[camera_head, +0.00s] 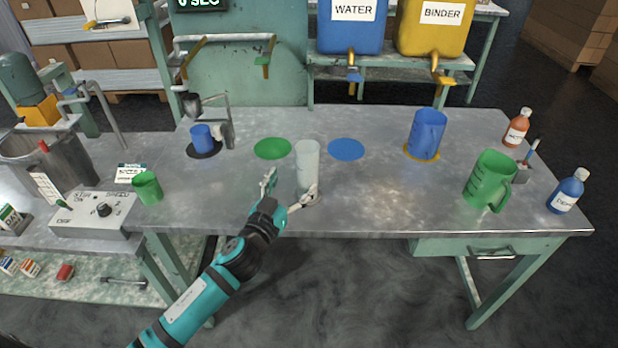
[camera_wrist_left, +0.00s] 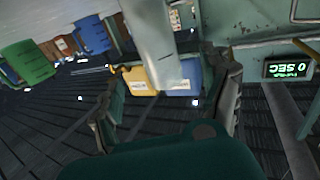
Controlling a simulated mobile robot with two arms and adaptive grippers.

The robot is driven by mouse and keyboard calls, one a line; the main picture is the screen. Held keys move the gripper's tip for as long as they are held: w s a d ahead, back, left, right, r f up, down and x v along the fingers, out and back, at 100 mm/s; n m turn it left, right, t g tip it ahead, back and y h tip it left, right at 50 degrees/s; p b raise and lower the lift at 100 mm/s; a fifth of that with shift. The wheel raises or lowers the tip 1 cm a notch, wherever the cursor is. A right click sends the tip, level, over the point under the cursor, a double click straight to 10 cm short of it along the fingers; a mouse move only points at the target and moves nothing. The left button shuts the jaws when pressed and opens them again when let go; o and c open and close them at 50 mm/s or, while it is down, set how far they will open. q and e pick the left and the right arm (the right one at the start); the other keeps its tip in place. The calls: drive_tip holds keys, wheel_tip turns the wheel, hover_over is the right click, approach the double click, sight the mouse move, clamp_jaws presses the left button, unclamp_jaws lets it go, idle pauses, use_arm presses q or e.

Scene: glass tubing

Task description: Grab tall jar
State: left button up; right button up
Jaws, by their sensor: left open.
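The tall jar (camera_head: 308,160) is a pale, translucent cylinder standing upright near the front middle of the metal table, between a green disc and a blue disc. My left gripper (camera_head: 292,190) is open at the jar's lower part, with one finger to its left and the other at its lower right. In the left wrist view the jar (camera_wrist_left: 155,45) shows large between the spread fingers of the left gripper (camera_wrist_left: 172,85). I cannot tell whether either finger touches it. My right gripper is not in view.
On the table (camera_head: 350,205) are a blue pitcher (camera_head: 426,135) and a green pitcher (camera_head: 489,180) at right, several bottles at far right, and a small blue cup (camera_head: 201,138) at left. A green cup (camera_head: 147,188) stands at the left edge.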

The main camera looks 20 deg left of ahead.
sight(303, 167)
use_arm(q)
drive_tip(key=w, duration=0.3)
drive_tip(key=shift+d, duration=0.2)
drive_tip(key=shift+w, duration=0.55)
drive_tip(key=shift+w+d+r+p, duration=0.1)
drive_tip(key=shift+w+r+p, duration=0.1)
drive_tip(key=shift+w+p, duration=0.15)
drive_tip(key=w, duration=0.3)
drive_tip(key=shift+w+d+r+p, duration=0.1)
drive_tip(key=shift+w+d+p, duration=0.15)
drive_tip(key=shift+w+p, duration=0.05)
drive_tip(key=shift+w, duration=0.4)
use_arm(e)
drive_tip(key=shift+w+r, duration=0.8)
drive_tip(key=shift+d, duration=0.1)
